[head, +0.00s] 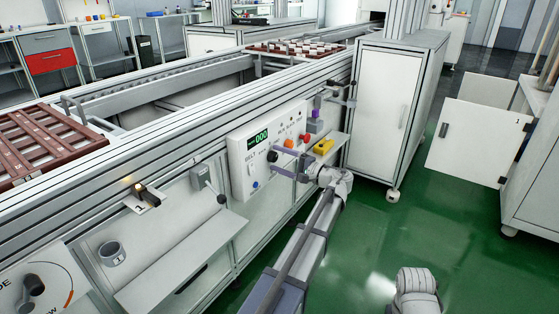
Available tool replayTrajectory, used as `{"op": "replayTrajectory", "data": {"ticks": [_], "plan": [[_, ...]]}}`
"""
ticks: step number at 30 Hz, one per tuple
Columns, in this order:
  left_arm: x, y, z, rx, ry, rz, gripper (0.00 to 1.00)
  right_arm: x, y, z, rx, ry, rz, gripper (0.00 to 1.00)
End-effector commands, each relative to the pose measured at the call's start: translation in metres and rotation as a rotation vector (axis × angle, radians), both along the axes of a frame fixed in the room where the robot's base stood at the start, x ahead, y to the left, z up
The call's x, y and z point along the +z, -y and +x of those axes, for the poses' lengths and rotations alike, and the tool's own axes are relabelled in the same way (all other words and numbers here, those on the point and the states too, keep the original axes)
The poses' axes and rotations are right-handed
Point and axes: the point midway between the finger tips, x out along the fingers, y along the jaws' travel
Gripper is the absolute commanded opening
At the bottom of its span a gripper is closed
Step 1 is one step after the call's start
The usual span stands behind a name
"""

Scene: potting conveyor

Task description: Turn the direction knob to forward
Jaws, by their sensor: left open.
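The white control panel (240,150) on the conveyor's side has a green display reading 000, an orange control (289,143), a red button (305,138) and a blue button (254,185). The labels are too small to tell which control is the direction knob, and my gripper may hide it. My left gripper (276,164) is open close in front of the panel's lower middle, below the orange control. I cannot tell whether its fingers touch anything. My right gripper is out of view; only a piece of my right arm shows at the bottom right.
A shelf with a yellow item (323,146) and purple items (315,114) is right of the panel. A grey switch box (201,177) and a large dial (32,287) are to the left. A white cabinet (385,105) stands beyond.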

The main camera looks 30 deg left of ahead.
Motion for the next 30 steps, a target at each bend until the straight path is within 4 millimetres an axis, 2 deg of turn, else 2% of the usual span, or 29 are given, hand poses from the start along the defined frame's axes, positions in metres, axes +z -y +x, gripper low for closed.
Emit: {"op": "replayTrajectory", "data": {"ticks": [5,18,23,30], "plan": [[0.0,0.005,0.0,0.0,0.0,0.0,0.77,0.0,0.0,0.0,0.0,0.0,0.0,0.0],[0.0,0.068,-0.005,-0.001,0.0,0.0,0.77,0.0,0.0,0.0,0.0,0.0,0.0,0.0],[0.0,0.077,-0.006,-0.001,0.0,0.0,0.77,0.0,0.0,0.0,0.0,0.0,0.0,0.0],[0.0,0.078,-0.006,0.0,0.0,0.0,0.77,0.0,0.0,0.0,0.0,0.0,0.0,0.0]]}}
